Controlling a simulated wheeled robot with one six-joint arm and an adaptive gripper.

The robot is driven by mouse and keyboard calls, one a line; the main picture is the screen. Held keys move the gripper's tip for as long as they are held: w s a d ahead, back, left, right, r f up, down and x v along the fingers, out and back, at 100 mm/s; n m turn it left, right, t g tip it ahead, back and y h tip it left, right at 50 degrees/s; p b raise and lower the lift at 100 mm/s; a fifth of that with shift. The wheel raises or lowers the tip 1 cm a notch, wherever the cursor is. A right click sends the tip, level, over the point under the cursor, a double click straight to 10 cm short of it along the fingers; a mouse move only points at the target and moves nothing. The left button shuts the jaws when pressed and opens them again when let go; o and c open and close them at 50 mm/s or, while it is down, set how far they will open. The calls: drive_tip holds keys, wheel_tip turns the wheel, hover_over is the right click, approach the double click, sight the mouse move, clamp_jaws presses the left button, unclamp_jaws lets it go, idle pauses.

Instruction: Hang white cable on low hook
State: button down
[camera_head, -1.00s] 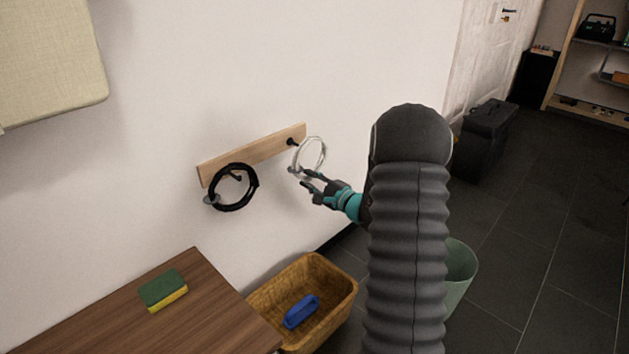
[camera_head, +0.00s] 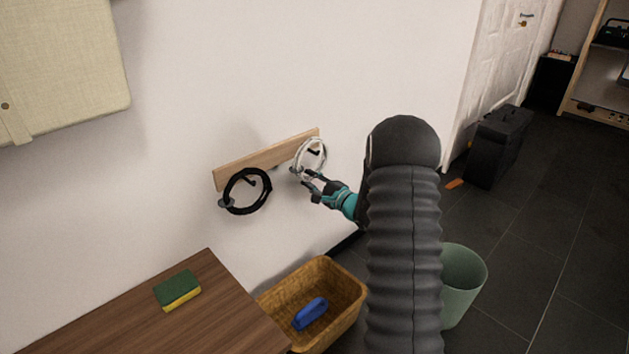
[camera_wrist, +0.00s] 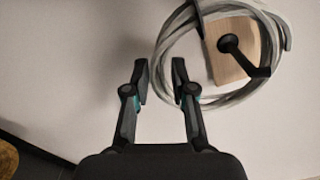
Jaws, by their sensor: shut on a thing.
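The white cable (camera_head: 326,153) is a loose coil in front of the right end of a wooden hook board (camera_head: 258,160). My gripper (camera_head: 306,180) is shut on the coil's lower left edge. In the wrist view, the fingers (camera_wrist: 160,75) stand left of most of the coil (camera_wrist: 168,42), the right one overlapping its edge. The right dark hook (camera_head: 314,152) shows inside the ring, and also in the wrist view (camera_wrist: 231,43). I cannot tell whether its tip passes through the coil. A black cable (camera_head: 228,190) hangs around the left hook (camera_head: 251,183).
A wooden table (camera_head: 140,325) with a green and yellow sponge (camera_head: 178,290) is at lower left. A wicker basket (camera_head: 350,285) holds a blue object (camera_head: 310,314). A green bin (camera_head: 465,275) stands on the right.

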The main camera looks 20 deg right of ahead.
drive_tip(key=shift+w+a+f+b, duration=0.2)
drive_tip(key=shift+w+f+b, duration=0.3)
drive_tip(key=shift+b, duration=0.45)
drive_tip(key=shift+f, duration=0.1)
drive_tip(key=c, duration=0.9)
unclamp_jaws()
drive_tip(key=shift+s, duration=0.1)
drive_tip(key=v, duration=1.2)
drive_tip(key=shift+f, duration=0.1)
